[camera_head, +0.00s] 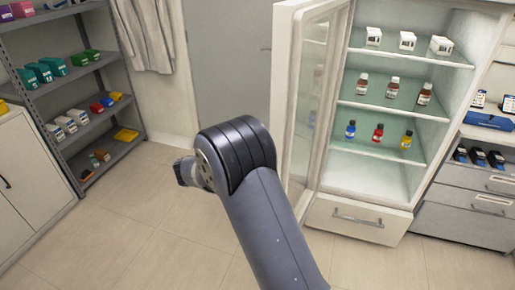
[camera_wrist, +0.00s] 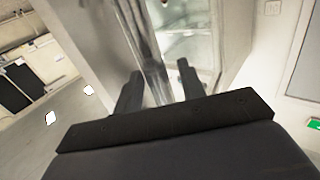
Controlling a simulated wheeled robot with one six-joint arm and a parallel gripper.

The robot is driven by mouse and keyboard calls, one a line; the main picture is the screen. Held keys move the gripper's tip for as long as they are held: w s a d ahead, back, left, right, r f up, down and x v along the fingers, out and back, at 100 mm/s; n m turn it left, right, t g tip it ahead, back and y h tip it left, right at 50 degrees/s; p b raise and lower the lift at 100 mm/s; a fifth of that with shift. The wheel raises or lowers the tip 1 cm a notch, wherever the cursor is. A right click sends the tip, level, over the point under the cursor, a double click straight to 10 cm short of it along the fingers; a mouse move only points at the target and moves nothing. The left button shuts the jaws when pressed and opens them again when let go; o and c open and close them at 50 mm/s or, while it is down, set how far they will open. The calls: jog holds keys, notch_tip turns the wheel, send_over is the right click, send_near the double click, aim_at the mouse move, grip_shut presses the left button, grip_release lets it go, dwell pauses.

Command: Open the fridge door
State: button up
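The white fridge (camera_head: 400,192) stands right of centre in the head view, with its interior shelves exposed. Its glass-panelled door (camera_head: 284,100) is swung wide out on the left side of the cabinet. My arm reaches up in front of the floor, left of the door; my gripper's fingers cannot be made out there. In the wrist view my gripper (camera_wrist: 158,88) has its two dark fingers apart. A pale upright edge with a dark bar shows beyond and between them; I cannot tell whether it is the door's handle or whether a finger touches it.
The fridge shelves hold small boxes (camera_head: 407,41) and bottles (camera_head: 392,88). A grey rack (camera_head: 75,88) and white cabinet (camera_head: 30,180) stand left. Grey drawers (camera_head: 470,215) stand right of the fridge. The tiled floor (camera_head: 120,240) is clear.

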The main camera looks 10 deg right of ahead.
jog(key=shift+a, duration=0.1)
jog(key=b+v, duration=0.2)
jog(key=v, duration=0.8)
jog(key=shift+a, duration=0.3)
jog(key=shift+d, duration=0.1)
jog(key=p+x, duration=0.2)
jog(key=x, duration=0.8)
jog(key=shift+s+d, duration=0.15)
jog(key=shift+d, duration=0.25)
jog(key=shift+f, duration=0.1)
